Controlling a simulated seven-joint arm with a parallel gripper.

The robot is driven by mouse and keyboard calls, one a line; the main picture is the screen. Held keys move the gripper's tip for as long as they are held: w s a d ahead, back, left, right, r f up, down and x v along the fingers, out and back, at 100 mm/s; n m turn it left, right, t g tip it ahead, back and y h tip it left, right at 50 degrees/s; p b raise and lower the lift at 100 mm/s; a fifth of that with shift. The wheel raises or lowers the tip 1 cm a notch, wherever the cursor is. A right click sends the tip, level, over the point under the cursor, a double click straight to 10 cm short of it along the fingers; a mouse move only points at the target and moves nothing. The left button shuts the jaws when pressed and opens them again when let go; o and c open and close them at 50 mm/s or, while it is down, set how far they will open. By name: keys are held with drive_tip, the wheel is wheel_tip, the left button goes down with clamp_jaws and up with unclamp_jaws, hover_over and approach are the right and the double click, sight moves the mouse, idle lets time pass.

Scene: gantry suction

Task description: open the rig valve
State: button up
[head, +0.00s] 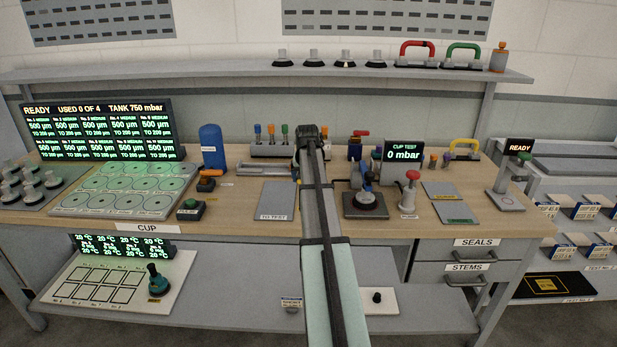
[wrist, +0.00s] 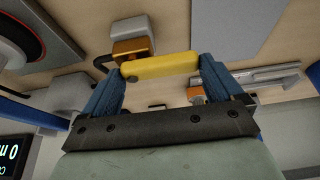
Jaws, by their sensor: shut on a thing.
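The rig valve shows in the wrist view as an orange block (wrist: 132,48) with a yellow lever (wrist: 165,64) running sideways from it. My gripper (wrist: 160,67) has its two blue fingers shut on the lever, one at each end. In the head view my arm hides the valve and most of the gripper. The test rig's dark round base (head: 365,205) stands just right of my arm and shows in the wrist view (wrist: 20,35) with a red ring. The cup test display (head: 404,152) behind it reads 0 mbar.
A grey plate (head: 276,203) lies left of my arm. A red-knobbed stand (head: 411,190) is right of the rig. A blue tank (head: 212,147) with an orange valve (head: 207,181) is further left. A shelf (head: 250,75) with cups and handles runs above the bench.

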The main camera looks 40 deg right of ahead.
drive_tip(key=o, duration=1.1)
drive_tip(key=shift+o, duration=0.2)
drive_tip(key=v, duration=1.4)
drive_tip(key=shift+d, duration=0.1)
